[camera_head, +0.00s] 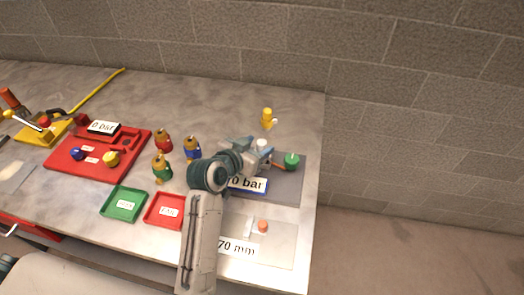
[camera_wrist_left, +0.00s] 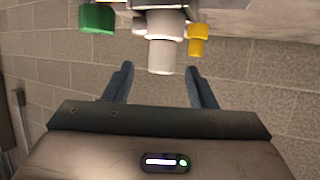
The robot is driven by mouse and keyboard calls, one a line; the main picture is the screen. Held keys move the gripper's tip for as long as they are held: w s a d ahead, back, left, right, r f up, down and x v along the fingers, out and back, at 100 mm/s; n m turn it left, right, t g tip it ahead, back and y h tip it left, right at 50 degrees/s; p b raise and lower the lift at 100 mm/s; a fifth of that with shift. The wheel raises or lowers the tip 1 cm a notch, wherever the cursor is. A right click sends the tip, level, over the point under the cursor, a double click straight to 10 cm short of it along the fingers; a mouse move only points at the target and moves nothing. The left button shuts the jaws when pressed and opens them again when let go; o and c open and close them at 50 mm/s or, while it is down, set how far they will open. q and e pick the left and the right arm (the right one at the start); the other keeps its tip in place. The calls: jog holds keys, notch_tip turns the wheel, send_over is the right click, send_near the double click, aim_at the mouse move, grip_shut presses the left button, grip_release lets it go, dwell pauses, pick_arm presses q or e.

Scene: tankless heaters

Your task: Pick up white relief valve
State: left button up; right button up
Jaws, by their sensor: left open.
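The white relief valve (camera_head: 262,143) stands at the far side of the grey plate (camera_head: 290,192), partly hidden by my gripper in the head view. In the left wrist view the pale valve body (camera_wrist_left: 160,55) is between and just beyond my two fingertips. My left gripper (camera_head: 262,152) is open around the near side of it, with a finger on each side (camera_wrist_left: 161,80). I cannot tell whether the fingers touch it. My right gripper is not in view.
A green cap (camera_head: 291,161) is right of the valve, and a yellow-capped part (camera_head: 268,117) stands behind it. Several coloured valves (camera_head: 162,168) stand to the left. A green tray (camera_head: 124,203) and red tray (camera_head: 165,211) lie in front. The table's right edge is close.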

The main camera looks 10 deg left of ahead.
aim_at(265, 142)
pick_arm(q)
jog(key=p+x, duration=0.1)
jog(key=x, duration=0.3)
jog(key=shift+f+p, duration=0.2)
jog(key=shift+p, duration=0.15)
jog(key=shift+w+d+f, duration=0.1)
jog(key=shift+w+f, duration=0.2)
jog(key=shift+w, duration=0.05)
jog(key=c, duration=1)
grip_shut()
jog(key=shift+r, duration=0.15)
